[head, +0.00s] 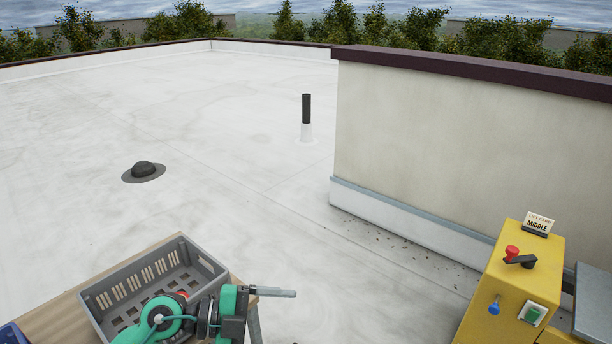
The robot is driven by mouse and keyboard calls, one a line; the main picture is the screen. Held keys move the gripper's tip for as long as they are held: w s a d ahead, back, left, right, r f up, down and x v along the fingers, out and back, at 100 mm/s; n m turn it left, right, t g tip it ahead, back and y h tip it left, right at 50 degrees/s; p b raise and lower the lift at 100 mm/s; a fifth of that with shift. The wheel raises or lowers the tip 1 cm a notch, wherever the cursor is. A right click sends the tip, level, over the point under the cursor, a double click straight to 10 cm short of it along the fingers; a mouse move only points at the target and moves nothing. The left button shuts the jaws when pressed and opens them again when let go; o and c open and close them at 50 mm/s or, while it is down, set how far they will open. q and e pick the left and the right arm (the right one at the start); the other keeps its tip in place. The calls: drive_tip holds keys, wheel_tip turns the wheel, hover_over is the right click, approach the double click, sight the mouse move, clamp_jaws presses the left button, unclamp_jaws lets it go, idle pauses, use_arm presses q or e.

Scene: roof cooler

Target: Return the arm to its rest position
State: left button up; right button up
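My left arm, teal and black, comes in at the bottom left and passes in front of the grey crate. My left gripper (274,292) points to the right, just past the crate's right side. Its fingers are seen edge-on as one grey bar, so its opening cannot be told. No held thing shows at the fingertips. My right arm and gripper are not in view.
The grey slatted crate (128,273) stands on a wooden table (45,318); something small and red shows behind my arm. A yellow control box (507,290) with a red lever and a "MIDDLE" card stands at right. A wall (450,150) rises behind; open roof lies between.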

use_arm(q)
wheel_tip(320, 180, up, 5)
drive_tip(key=n+t+h, duration=0.2)
drive_tip(key=t+h, duration=0.2)
drive_tip(key=w+a+r+n+t+y, duration=0.35)
drive_tip(key=a+n+t+y, duration=0.4)
drive_tip(key=n+t, duration=0.65)
drive_tip(key=s+a+f+n+g+y, duration=0.35)
drive_tip(key=a+f+n+y, duration=0.7)
drive_tip(key=f+y, duration=0.35)
drive_tip(key=s+f+m+g+h, duration=0.1)
drive_tip(key=s+f+g+h, duration=0.1)
drive_tip(key=s+f+g, duration=1.35)
drive_tip(key=s+f+t, duration=0.1)
drive_tip(key=s+f, duration=0.1)
drive_tip(key=f, duration=1.2)
drive_tip(key=s+f, duration=0.2)
drive_tip(key=f, duration=1.3)
drive_tip(key=s+a+f+g, duration=0.1)
drive_tip(key=s+a+f, duration=0.2)
drive_tip(key=s+f, duration=1.6)
wheel_tip(320, 180, down, 2)
drive_tip(key=shift+s+f, duration=0.2)
